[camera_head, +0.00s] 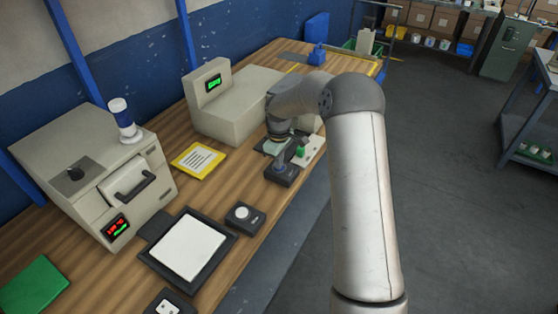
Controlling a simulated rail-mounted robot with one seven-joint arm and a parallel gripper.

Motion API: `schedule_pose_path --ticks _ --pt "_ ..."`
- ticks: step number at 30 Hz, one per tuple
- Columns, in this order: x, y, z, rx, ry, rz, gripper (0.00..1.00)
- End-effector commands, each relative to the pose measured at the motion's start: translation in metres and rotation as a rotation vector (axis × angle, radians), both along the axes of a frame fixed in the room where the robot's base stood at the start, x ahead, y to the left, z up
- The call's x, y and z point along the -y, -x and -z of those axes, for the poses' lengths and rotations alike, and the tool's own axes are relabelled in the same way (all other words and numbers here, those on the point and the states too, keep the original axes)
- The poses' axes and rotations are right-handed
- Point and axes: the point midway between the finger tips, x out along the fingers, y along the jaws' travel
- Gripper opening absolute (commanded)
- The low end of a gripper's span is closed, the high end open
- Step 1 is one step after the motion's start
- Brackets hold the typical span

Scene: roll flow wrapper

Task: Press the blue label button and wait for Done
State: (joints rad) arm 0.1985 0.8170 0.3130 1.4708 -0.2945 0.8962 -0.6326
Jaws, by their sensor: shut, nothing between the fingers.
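My gripper (281,156) points down at the near right edge of the wooden bench, shut, with its fingers small and partly lost against dark parts. Directly below it is a small dark box (283,177). A bluish-grey part shows at the fingertips; I cannot tell if it is the blue label button or part of my gripper, nor whether they touch. A beige machine (240,118) behind has a small display (214,83) lit with green text too small to read.
A green button (300,152) sits just right of my gripper. A larger beige machine (90,180) with a red and green display stands left. A yellow framed sheet (198,160), a black-framed white pad (190,247) and a white-button box (245,216) lie on the bench.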

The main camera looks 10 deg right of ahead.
Motion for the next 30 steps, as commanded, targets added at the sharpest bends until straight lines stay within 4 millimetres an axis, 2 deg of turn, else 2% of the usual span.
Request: schedule_pose_path --ticks 1,2,8,11,15,17,24,30 --pt "0.0 0.005 0.011 -0.017 -0.001 -0.001 0.0" --pt "0.0 0.005 0.011 -0.018 -0.001 -0.001 0.0" --pt "0.0 0.006 0.003 -0.017 -0.001 -0.001 0.0" --pt "0.0 0.005 -0.015 -0.012 0.0 -0.002 0.0" --pt "-0.001 0.004 -0.049 0.0 0.0 -0.002 0.0" --pt "-0.001 0.003 -0.057 0.004 0.001 -0.001 0.0" --pt "-0.001 0.002 -0.112 0.006 0.0 -0.001 0.0" --pt "-0.001 0.002 -0.136 0.004 0.0 -0.002 0.0"
